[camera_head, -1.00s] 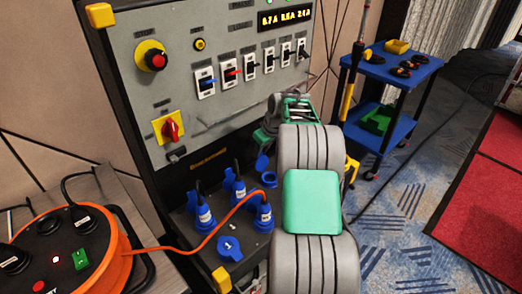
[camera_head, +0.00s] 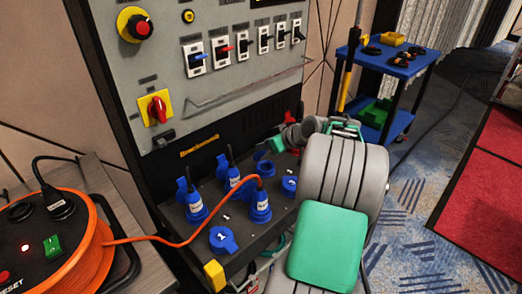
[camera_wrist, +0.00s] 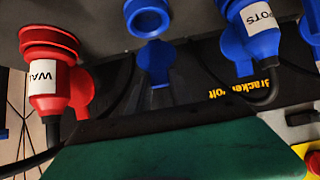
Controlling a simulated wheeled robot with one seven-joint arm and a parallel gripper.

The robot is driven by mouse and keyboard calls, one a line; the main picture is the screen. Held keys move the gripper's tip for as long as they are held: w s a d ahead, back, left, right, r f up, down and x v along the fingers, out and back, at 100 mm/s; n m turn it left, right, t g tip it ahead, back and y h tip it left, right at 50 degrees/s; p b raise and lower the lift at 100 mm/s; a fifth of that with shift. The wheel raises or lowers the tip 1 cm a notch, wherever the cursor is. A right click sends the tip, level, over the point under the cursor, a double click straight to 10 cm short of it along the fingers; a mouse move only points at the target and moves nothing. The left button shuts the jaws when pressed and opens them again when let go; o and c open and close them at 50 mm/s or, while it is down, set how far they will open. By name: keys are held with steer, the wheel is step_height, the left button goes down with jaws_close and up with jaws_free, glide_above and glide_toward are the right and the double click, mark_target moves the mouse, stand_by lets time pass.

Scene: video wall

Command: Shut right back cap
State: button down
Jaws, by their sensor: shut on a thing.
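The blue right back cap (camera_wrist: 155,62) stands open beside its round blue socket (camera_wrist: 148,18) in the wrist view. In the camera_head view the socket and cap (camera_head: 263,167) are at the back right of the dark socket ledge. My gripper (camera_head: 277,143) reaches in from the right behind my grey arm. Its dark fingers (camera_wrist: 155,88) meet at the cap in the wrist view and appear shut on it. The green part of my gripper fills the bottom of that view. The exact finger contact is dark and hard to see.
A red plug (camera_wrist: 45,85) and a blue plug (camera_wrist: 252,35) flank the open socket. Blue plugs (camera_head: 196,205) with cables stand left on the ledge. An orange cable reel (camera_head: 70,250) is at left, a blue cart (camera_head: 395,65) at right.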

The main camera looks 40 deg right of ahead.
mark_target(272, 172)
steer(key=s+b, duration=0.1)
steer(key=f+t+b, duration=0.1)
steer(key=s+f+b, duration=0.1)
steer(key=b, duration=0.1)
steer(key=shift+s+d+f+t, duration=0.1)
steer(key=shift+s+d+t, duration=0.15)
steer(key=shift+s+t, duration=0.15)
steer(key=s+f+b, duration=0.2)
steer(key=f, duration=0.1)
steer(key=shift+s+d+f+b, duration=0.15)
steer(key=shift+s+b, duration=0.15)
steer(key=shift+s+f+b, duration=0.25)
steer(key=shift+f+b, duration=0.35)
steer(key=shift+f, duration=0.3)
steer(key=shift+s+f+b, duration=0.25)
steer(key=shift+f+b, duration=0.3)
steer(key=shift+f, duration=0.35)
steer(key=c, duration=1.5)
jaws_free()
steer(key=o, duration=0.3)
steer(key=shift+r, duration=0.1)
steer(key=shift+o, duration=0.2)
